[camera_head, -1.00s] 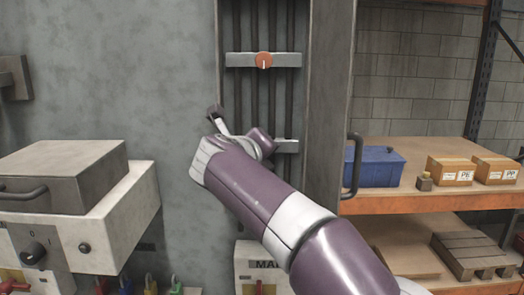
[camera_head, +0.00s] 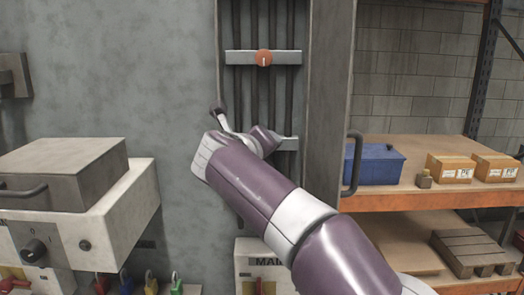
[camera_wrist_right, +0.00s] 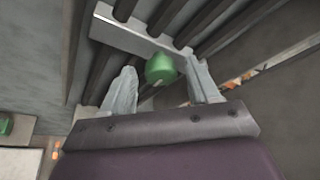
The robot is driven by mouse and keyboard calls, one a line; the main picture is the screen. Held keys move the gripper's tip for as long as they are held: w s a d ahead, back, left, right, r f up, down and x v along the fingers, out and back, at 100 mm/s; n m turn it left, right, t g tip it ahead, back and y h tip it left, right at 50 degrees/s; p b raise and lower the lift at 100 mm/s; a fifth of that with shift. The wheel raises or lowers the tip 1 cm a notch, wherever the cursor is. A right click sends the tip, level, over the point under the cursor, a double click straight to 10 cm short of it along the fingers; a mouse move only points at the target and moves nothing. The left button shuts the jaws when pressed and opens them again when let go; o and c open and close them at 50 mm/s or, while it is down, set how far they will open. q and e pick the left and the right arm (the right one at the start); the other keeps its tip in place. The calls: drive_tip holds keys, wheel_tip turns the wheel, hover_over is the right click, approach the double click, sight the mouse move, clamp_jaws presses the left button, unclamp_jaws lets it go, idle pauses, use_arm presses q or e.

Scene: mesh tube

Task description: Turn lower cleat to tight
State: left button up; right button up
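The lower cleat is a pale metal bar (camera_head: 288,143) across dark vertical cables, mostly hidden behind my right arm in the head view. In the right wrist view the bar (camera_wrist_right: 128,33) carries a round green knob (camera_wrist_right: 160,68) with a small pale mark low on it. My right gripper (camera_wrist_right: 163,75) is open, one finger on each side of the knob, with gaps showing between the fingers and the knob. Its fingertips are hidden in the head view. My left gripper is not in view.
An upper cleat with an orange knob (camera_head: 264,58) sits above on the same cables. A dark door handle (camera_head: 353,165) stands right of the recess. A grey box (camera_head: 65,172) juts out at left. Shelves at right hold a blue box (camera_head: 375,166) and cartons.

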drive_tip(key=b+v, duration=0.4)
drive_tip(key=v, duration=0.8)
drive_tip(key=shift+s, duration=0.3)
drive_tip(key=shift+a+r, duration=0.1)
drive_tip(key=shift+a, duration=0.1)
